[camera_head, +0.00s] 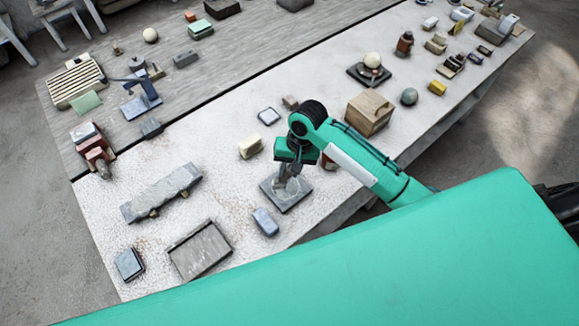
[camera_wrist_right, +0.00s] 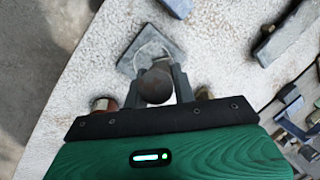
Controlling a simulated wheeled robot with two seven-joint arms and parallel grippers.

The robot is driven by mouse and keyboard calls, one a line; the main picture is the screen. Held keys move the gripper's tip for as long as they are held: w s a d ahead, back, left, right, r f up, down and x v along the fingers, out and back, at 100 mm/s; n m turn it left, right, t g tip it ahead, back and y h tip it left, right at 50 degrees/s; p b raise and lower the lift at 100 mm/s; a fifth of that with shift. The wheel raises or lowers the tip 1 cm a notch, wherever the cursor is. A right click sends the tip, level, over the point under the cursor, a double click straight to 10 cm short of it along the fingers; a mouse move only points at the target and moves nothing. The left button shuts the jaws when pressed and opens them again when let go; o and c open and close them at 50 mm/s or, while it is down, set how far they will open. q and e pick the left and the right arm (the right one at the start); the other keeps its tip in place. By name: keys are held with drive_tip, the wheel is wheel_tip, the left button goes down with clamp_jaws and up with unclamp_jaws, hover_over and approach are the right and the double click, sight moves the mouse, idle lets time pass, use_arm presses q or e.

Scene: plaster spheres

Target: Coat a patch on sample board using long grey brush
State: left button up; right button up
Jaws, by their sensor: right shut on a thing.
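My right gripper (camera_head: 287,180) points down over a square grey board (camera_head: 299,202) near the front edge of the white-topped table. In the right wrist view the gripper (camera_wrist_right: 157,88) is shut on a dark, round-ended thing (camera_wrist_right: 155,86), seen end-on between the fingers. It may be the handle of the long grey brush, but its lower part is hidden. The grey board (camera_wrist_right: 126,67) lies beyond it, with a pale curved mark or rim partly showing. I cannot tell whether the held thing touches the board. My left gripper is not in view.
Near the board are a blue-grey block (camera_head: 265,222), a cream block (camera_head: 250,146) and a small pale tray (camera_head: 268,116). A wooden box (camera_head: 369,112) stands to the right. A long grey slab (camera_head: 161,192) and a flat grey tray (camera_head: 200,249) lie left.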

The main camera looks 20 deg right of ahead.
drive_tip(key=shift+f, duration=0.2)
idle(0.3)
drive_tip(key=shift+s+d, duration=0.2)
drive_tip(key=shift+s, duration=0.35)
drive_tip(key=shift+s+d, duration=0.2)
drive_tip(key=shift+s, duration=0.3)
drive_tip(key=shift+w, duration=0.15)
drive_tip(key=shift+w+a, duration=0.25)
drive_tip(key=shift+w, duration=0.45)
drive_tip(key=shift+w+a, duration=0.3)
drive_tip(key=shift+w, duration=0.35)
drive_tip(key=shift+w+a, duration=0.25)
drive_tip(key=shift+w, duration=0.45)
drive_tip(key=s, duration=0.1)
drive_tip(key=s+d, duration=0.1)
drive_tip(key=s, duration=0.2)
drive_tip(key=shift+s+d, duration=0.2)
drive_tip(key=shift+d, duration=0.1)
drive_tip(key=shift+w, duration=0.15)
